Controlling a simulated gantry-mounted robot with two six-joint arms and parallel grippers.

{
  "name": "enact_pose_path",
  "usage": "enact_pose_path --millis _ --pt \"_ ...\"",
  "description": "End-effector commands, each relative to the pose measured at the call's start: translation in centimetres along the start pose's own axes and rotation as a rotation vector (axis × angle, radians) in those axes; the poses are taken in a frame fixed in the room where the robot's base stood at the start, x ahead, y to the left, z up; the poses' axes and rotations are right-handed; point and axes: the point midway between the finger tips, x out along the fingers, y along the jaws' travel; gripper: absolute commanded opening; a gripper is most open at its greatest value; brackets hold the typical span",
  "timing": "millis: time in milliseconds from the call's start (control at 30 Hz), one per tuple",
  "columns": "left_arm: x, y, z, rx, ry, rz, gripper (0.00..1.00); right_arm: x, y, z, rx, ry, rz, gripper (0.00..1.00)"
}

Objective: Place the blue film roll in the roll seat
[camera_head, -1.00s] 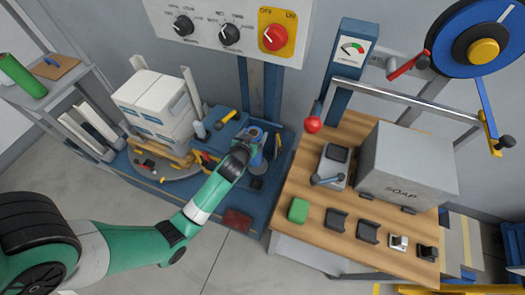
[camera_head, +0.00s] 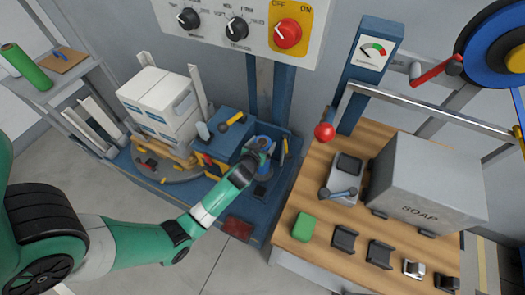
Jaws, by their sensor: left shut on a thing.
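The blue film roll (camera_head: 264,142) appears as a small blue cylinder at the right end of the blue machine base, near the middle of the camera_head view. My left gripper (camera_head: 258,154) is shut on it, with my green arm reaching in from the left. The gripper hides part of the roll. I cannot make out the roll seat clearly; dark and yellow fittings stand close beside the roll, and I cannot tell whether the roll touches them. My right gripper is not in view.
White boxes (camera_head: 160,105) stand on a turntable left of the gripper. A wooden bench (camera_head: 322,225) at right holds a grey SOAP box (camera_head: 425,185), a green block (camera_head: 303,227) and several small brackets. A control panel (camera_head: 240,28) is above. A green roll (camera_head: 25,66) lies on the left shelf.

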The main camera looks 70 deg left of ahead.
Motion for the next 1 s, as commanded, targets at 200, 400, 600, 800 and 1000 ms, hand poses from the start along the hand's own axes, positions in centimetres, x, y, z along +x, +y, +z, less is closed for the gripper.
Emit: enact_pose_path --millis 200,400,600,800,1000 --pt "1.7 0.0 2.9 0.001 0.002 0.001 0.0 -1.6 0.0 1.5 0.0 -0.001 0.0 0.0" --pt "1.6 0.0 2.7 0.0 0.003 0.001 0.0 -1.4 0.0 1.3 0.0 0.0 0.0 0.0" --pt "1.7 0.0 3.2 0.0 -0.001 0.0 0.94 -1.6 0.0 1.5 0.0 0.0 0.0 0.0" --pt "1.7 0.0 3.2 0.0 -0.002 0.0 1.0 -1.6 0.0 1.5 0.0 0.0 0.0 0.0" --pt "0.7 0.0 2.6 0.001 -0.001 0.001 1.0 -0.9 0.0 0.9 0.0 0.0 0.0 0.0"
